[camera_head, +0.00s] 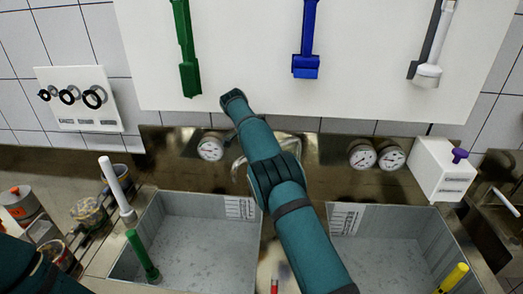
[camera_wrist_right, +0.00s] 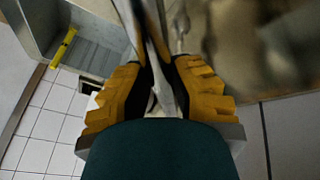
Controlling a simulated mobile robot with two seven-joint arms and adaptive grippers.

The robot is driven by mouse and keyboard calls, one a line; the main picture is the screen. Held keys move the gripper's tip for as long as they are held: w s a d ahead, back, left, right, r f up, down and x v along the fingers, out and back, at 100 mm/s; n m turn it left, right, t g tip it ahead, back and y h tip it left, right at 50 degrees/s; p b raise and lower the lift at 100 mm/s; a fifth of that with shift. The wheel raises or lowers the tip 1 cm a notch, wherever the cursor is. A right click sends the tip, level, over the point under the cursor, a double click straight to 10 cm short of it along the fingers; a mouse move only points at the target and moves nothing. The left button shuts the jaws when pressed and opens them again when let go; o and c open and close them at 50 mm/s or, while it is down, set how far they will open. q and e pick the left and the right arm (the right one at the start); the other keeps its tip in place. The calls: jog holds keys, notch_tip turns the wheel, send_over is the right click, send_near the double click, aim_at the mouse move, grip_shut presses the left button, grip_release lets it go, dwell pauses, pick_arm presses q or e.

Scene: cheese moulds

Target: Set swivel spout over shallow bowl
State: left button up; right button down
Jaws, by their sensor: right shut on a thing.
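My right gripper (camera_wrist_right: 162,92) is shut on the swivel spout (camera_wrist_right: 162,62), a thin metal pipe running up between the orange-padded fingers in the right wrist view. In the head view my right arm hides the gripper and most of the spout. A curved shiny pipe (camera_head: 240,168), likely part of the spout, shows beside the arm. A grey left bowl (camera_head: 205,245) and a grey right bowl (camera_head: 385,250) lie either side of the arm. I cannot tell which is shallower. The spout's outlet is hidden. My left gripper is out of view.
Dial gauges (camera_head: 211,147) and a white box with a purple knob (camera_head: 444,168) line the back. A white rod (camera_head: 117,188) and a green rod (camera_head: 142,256) stand at left, a yellow rod (camera_head: 453,278) at right. Jars (camera_head: 88,213) stand farther left.

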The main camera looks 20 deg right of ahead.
jog(key=c, duration=1.1)
grip_release()
jog(key=shift+d, duration=0.15)
jog(key=o, duration=0.3)
jog(key=shift+d, duration=0.1)
jog(key=shift+s, duration=0.15)
